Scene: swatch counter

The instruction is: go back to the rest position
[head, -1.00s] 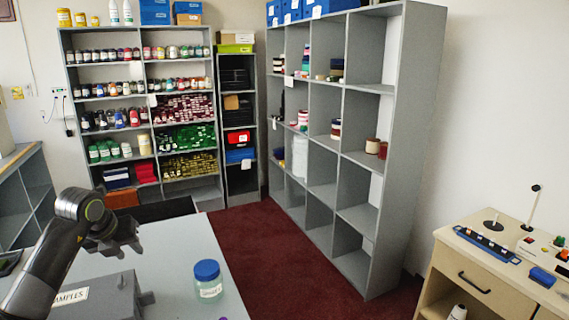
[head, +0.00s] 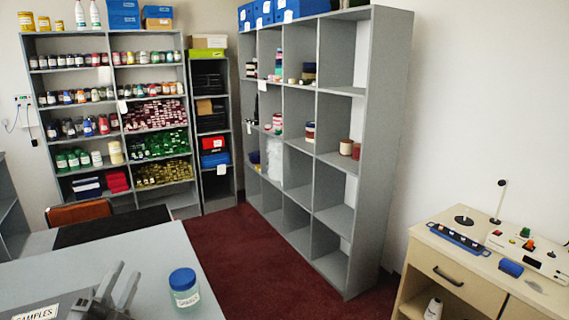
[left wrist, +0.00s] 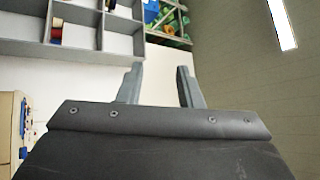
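My left gripper (head: 128,270) shows low in the head view, above the grey table (head: 155,247), with its fingers pointing up in the picture. Its two fingers stand apart with nothing between them. In the left wrist view the gripper (left wrist: 158,78) is open and empty, with shelving and a pale wall beyond the fingers. The rest of my left arm is out of the head view. My right gripper is in neither view.
A jar with a blue lid (head: 183,282) stands on the table right of my left gripper. A SAMPLES label (head: 36,313) shows at bottom left. A tall grey shelf (head: 372,130) and a beige cabinet (head: 450,262) stand right. Red carpet (head: 228,232) between is clear.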

